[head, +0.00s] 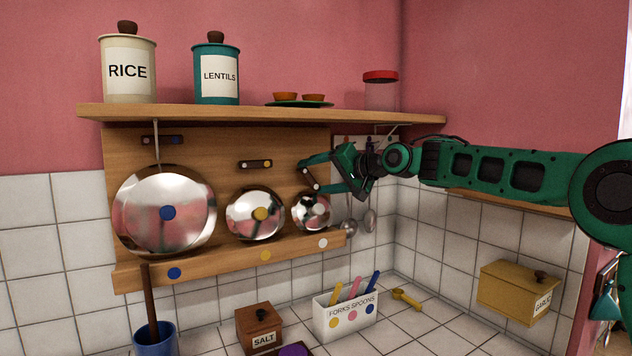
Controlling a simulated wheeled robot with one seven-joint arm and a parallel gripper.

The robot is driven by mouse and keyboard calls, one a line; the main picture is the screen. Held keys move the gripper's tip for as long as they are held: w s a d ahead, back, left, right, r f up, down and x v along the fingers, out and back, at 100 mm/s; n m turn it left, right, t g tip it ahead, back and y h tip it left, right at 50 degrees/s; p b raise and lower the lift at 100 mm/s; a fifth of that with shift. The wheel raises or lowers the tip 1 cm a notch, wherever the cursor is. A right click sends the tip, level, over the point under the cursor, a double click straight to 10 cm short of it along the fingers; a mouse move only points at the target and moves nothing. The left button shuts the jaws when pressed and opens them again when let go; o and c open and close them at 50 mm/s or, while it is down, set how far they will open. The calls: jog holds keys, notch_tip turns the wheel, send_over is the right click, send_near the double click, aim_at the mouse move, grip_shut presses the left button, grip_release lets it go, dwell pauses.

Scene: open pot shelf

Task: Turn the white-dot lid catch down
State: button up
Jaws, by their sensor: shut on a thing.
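Three shiny lids lean on a wooden rack. The smallest lid has a white knob (318,209) and stands at the right, above a white dot (323,243) on the ledge. My gripper (308,174) reaches in from the right to just above this lid. It is shut on the small dark white-dot catch (311,181) on the backboard. The fingers partly hide the catch; what shows seems to slant down to the right. The yellow-dot catch (255,164) and the blue-dot catch (162,140) both lie about level above their lids.
A shelf (190,112) runs above, with a rice jar (128,70), a lentils jar (216,74), plates and a red-lidded jar (381,92). Ladles hang to the right of the small lid. Below stand a salt box (260,328) and a utensil box (345,317).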

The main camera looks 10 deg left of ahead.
jog(key=o, duration=1.5)
jog(key=shift+w+d+f, duration=0.1)
jog(key=shift+w+d, duration=0.05)
jog(key=shift+d, duration=0.15)
jog(key=shift+a, duration=0.1)
jog(key=v, duration=1)
jog(key=shift+d, duration=0.35)
